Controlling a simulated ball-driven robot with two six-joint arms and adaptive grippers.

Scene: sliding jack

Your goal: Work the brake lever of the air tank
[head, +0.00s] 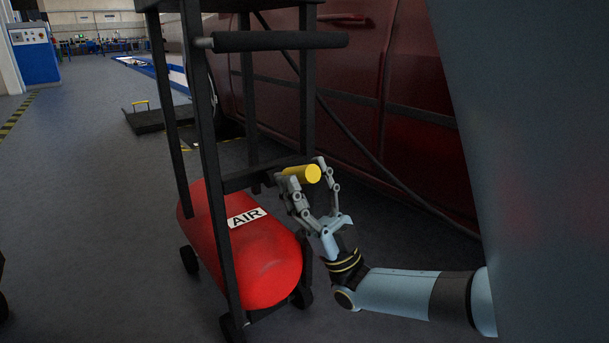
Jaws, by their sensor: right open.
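The red air tank (265,268) lies low in the black wheeled frame, with a white "AIR" label on it. A yellow cylindrical handle (303,174), which looks like the brake lever, sticks out above the tank's right end. My right gripper (307,177) comes from the lower right. Its fingers are open, one on each side of the yellow handle. I cannot tell whether they touch it. The handle's far end and its mount are partly hidden by the finger and the frame. My left gripper is not in view.
The black cart frame (208,150) has a padded push bar (280,40) across its top. A dark red vehicle (380,90) stands close behind it. A blue cabinet (35,60) is far left. The grey floor at left is mostly free.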

